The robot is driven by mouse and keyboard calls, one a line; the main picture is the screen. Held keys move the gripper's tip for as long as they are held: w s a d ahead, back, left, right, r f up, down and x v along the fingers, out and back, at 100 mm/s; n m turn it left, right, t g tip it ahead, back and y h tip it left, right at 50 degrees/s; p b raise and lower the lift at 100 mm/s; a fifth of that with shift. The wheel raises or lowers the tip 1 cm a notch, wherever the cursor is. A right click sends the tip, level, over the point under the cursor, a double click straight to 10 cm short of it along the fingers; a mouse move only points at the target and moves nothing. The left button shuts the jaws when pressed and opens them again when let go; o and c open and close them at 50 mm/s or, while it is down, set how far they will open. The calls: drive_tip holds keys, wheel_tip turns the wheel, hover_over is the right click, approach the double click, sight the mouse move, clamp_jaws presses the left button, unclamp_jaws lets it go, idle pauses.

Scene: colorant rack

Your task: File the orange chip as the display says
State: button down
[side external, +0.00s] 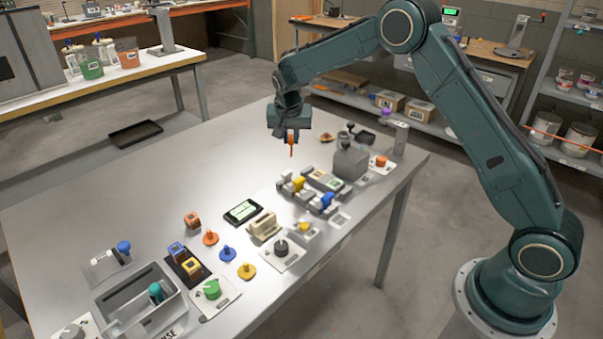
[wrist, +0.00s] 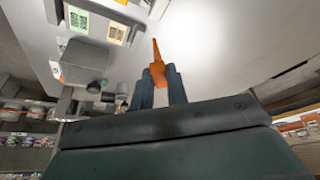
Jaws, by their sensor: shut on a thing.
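My gripper (side external: 291,138) is shut on the orange chip (side external: 292,151) and holds it in the air above the far part of the table. In the wrist view the orange chip (wrist: 157,66) sticks out between the two blue-grey fingers of my gripper (wrist: 160,78). A black display (side external: 242,211) with a pale screen lies mid-table; its text is too small to read. A grey rack (side external: 312,200) with a yellow piece (side external: 299,183) and a blue piece (side external: 327,200) stands nearer the right edge, below and right of my gripper. Printed cards (wrist: 97,25) show in the wrist view.
A grey block-shaped device (side external: 350,162) stands right of my gripper. The table's left middle is clear.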

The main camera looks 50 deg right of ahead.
drive_tip(key=s+d+f+m+g+h, duration=0.1)
drive_tip(key=s+d+m+g, duration=0.1)
drive_tip(key=d+m, duration=0.3)
drive_tip(key=shift+d+f+m+g, duration=0.15)
drive_tip(key=shift+d+m+g, duration=0.25)
drive_tip(key=shift+m, duration=1.2)
drive_tip(key=shift+a+f, duration=0.1)
drive_tip(key=shift+f, duration=0.05)
drive_tip(key=shift+f, duration=2.55)
drive_tip(key=shift+f, duration=1.35)
drive_tip(key=c, duration=1)
unclamp_jaws()
drive_tip(key=shift+r, duration=0.2)
